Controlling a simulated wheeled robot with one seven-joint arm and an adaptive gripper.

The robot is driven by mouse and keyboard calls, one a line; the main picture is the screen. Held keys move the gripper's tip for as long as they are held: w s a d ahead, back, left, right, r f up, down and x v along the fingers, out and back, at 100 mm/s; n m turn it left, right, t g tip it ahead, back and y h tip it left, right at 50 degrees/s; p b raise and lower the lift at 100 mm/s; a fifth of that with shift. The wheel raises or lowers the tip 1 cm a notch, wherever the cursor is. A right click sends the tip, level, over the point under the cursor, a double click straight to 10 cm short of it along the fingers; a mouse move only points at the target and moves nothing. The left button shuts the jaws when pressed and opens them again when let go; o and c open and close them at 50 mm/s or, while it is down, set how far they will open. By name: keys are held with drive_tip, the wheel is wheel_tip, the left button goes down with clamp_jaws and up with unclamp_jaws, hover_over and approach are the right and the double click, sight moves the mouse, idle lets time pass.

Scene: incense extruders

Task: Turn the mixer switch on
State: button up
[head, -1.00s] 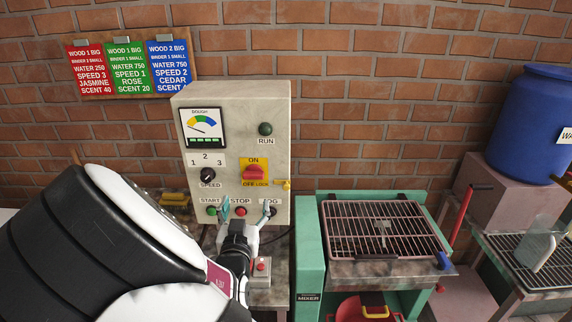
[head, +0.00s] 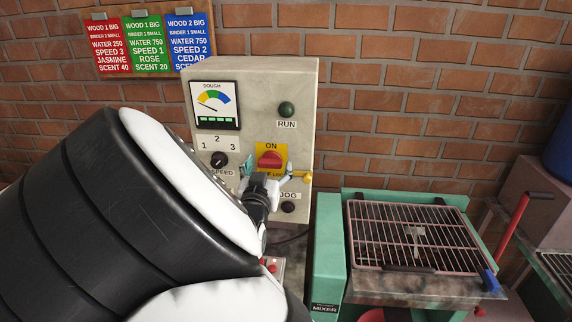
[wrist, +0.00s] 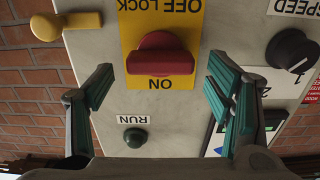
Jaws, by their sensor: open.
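The mixer switch is a red rotary handle (head: 270,160) on a yellow plate on the grey control box (head: 300,100), with ON above it and OFF LOCK below. In the wrist view the panel appears upside down, and the red handle (wrist: 160,58) lies crosswise between the two labels. My gripper (head: 268,174) is open in front of the plate and partly covers the OFF LOCK label. In the wrist view my gripper (wrist: 160,82) has its teal-padded fingers spread on either side of the handle, with nothing between them clearly touched.
A yellow lever-like part (wrist: 62,24) sticks out beside the plate, near one finger. The black SPEED knob (wrist: 291,50), dark green RUN lamp (wrist: 135,138) and JOG button (head: 288,207) are close by. The green mixer (head: 328,250) with its grille stands at the right.

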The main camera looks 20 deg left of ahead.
drive_tip(key=shift+w+a, duration=0.15)
drive_tip(key=shift+w, duration=0.5)
drive_tip(key=c, duration=1.2)
drive_tip(key=shift+o, duration=0.2)
